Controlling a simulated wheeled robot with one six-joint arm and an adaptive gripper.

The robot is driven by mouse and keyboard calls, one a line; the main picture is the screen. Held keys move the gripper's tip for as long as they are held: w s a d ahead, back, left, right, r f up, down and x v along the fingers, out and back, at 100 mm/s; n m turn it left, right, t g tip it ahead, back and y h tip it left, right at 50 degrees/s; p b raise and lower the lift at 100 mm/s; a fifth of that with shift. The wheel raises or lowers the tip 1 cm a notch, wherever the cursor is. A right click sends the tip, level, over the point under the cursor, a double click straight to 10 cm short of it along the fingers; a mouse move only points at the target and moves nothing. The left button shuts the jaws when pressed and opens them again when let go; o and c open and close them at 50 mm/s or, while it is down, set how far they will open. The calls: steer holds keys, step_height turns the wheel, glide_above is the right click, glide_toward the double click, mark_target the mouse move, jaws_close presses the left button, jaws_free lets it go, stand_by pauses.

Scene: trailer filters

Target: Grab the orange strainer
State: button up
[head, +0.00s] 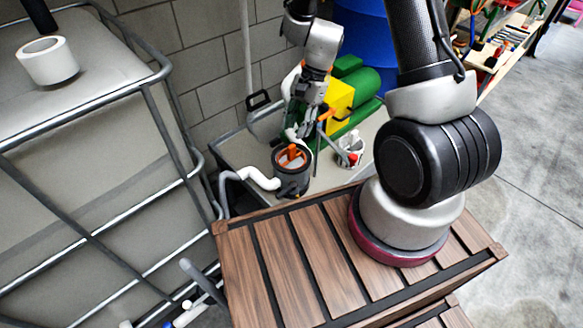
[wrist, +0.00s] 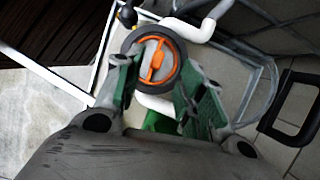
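The orange strainer (head: 292,153) sits in the top of a dark round canister (head: 291,182) on the grey table. In the wrist view the strainer (wrist: 154,61) shows as an orange ring with a crossbar, set inside the canister's dark rim. My gripper (head: 303,122) is above the canister, pointing down. In the wrist view its two green-padded fingers (wrist: 160,72) are apart, with the strainer showing between and beyond their tips. Nothing is held. I cannot tell how far the tips are from the strainer. The strainer's lower part is hidden in the canister.
A white pipe (head: 258,179) runs from the canister's left side. A small white container (head: 350,149) with tools stands to its right. Green and yellow equipment (head: 342,97) and a blue barrel (head: 362,40) are behind. A metal-caged tank (head: 95,140) stands at left.

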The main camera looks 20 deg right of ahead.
mark_target(292, 145)
steer(key=shift+m, duration=0.5)
steer(key=x, duration=0.8)
steer(key=shift+d+f, duration=0.1)
steer(key=shift+d, duration=0.2)
jaws_close()
